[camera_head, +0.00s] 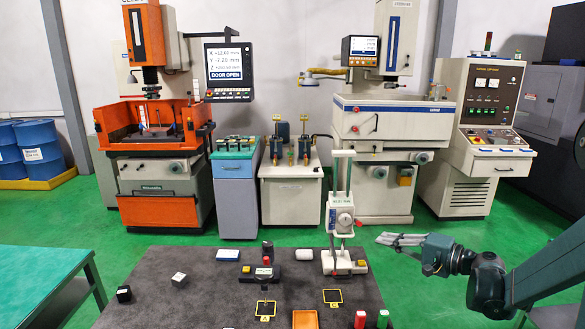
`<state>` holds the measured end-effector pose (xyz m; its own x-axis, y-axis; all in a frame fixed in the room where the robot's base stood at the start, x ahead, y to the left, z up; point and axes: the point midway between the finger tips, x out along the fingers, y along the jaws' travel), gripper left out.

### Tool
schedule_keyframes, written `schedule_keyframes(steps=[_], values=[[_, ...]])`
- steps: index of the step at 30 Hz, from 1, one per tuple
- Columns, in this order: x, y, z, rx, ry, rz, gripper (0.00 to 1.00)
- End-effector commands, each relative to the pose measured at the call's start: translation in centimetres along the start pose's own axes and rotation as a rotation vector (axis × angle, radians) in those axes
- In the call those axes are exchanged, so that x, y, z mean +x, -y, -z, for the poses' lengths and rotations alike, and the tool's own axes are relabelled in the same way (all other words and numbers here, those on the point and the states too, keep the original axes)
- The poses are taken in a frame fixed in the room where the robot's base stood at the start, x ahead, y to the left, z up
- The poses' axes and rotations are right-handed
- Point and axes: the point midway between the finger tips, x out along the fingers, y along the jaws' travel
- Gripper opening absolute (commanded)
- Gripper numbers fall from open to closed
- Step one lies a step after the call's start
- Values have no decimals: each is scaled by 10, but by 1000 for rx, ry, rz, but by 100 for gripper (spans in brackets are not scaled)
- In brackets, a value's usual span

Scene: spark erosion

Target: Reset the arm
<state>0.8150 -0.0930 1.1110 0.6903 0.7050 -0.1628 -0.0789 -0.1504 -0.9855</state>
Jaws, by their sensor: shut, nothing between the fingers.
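My gripper (388,239) hangs in the air at the right, beyond the right edge of the dark table in the picture. Its fingers point left and are shut, with nothing between them. My arm reaches in from the right edge. The gripper is just right of a white upright measuring stand (343,215) on the table, and appears apart from it.
The dark table (210,263) carries black and white blocks at left, a small fixture (263,272), two black pads, an orange tray (305,319), and red and green cylinders. Machines stand behind. A green table (45,285) is at left. Green floor lies right of the dark table.

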Motion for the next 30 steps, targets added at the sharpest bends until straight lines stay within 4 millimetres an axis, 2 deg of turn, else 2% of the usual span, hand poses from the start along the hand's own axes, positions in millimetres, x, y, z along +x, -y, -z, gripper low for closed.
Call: schedule_keyframes(steps=[3,15,30], values=[[5,6,-21,-22,9,-55,0],[9,17,-83,-108,26,-238,0],[-10,19,-160,-246,45,-454,0]])
